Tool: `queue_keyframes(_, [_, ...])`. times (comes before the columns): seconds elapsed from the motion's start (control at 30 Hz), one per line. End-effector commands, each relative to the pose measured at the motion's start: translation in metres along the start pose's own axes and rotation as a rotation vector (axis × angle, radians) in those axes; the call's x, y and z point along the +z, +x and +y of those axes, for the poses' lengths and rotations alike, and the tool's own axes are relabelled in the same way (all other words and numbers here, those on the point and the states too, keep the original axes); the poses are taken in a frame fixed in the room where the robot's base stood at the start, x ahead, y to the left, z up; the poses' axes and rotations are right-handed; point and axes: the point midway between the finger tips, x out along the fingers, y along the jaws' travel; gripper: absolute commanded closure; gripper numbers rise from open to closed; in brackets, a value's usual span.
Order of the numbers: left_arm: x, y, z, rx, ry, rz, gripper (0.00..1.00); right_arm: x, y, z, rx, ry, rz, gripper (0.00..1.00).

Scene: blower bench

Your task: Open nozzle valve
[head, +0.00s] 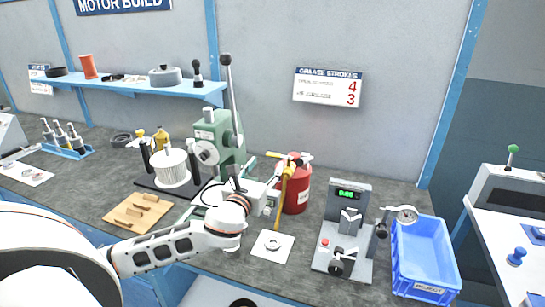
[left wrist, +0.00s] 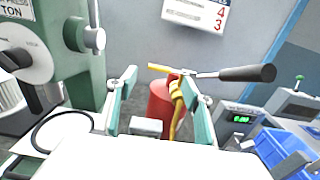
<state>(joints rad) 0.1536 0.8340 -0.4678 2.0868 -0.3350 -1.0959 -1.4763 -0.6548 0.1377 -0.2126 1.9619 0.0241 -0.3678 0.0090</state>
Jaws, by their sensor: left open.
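A red canister (head: 297,198) stands on the bench, with a yellow nozzle part and hose (head: 284,182) at its left side. In the left wrist view the red canister (left wrist: 158,103), a short yellow bar (left wrist: 159,68) and the yellow hose (left wrist: 177,98) show between and beyond the fingers. A black-handled lever (left wrist: 248,73) reaches right from a thin metal rod near the yellow bar. I cannot tell which part is the valve. My left gripper (head: 262,171) is open and empty in front of the canister; its teal fingers also show in the wrist view (left wrist: 160,84). My right gripper is out of view.
A green press (head: 220,130) with a tall lever stands left of my gripper. A white card (head: 271,246) lies in front. A grey gauge stand (head: 347,215) and a blue bin (head: 425,255) stand to the right. A wooden tray (head: 125,220) lies at the left.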

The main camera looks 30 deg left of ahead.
Motion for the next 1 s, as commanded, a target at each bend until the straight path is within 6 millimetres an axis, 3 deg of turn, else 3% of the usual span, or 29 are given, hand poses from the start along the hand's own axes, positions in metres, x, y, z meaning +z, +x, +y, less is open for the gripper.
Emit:
queue_keyframes(0.3, [0.000,0.045,0.000,0.001,-0.003,0.000,0.49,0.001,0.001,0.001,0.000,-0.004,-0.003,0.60])
queue_keyframes(0.7, [0.000,0.055,0.000,0.000,-0.002,0.001,0.49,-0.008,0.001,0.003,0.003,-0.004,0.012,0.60])
queue_keyframes(0.73, [0.000,0.055,0.000,0.000,-0.003,0.001,0.52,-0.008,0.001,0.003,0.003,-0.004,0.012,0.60])
queue_keyframes(0.9, [0.000,0.055,0.000,0.000,-0.003,0.001,0.96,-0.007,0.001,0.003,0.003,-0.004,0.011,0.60])
queue_keyframes(1.0, [0.000,0.055,0.000,0.000,-0.003,0.001,1.00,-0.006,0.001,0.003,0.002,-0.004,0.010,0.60])
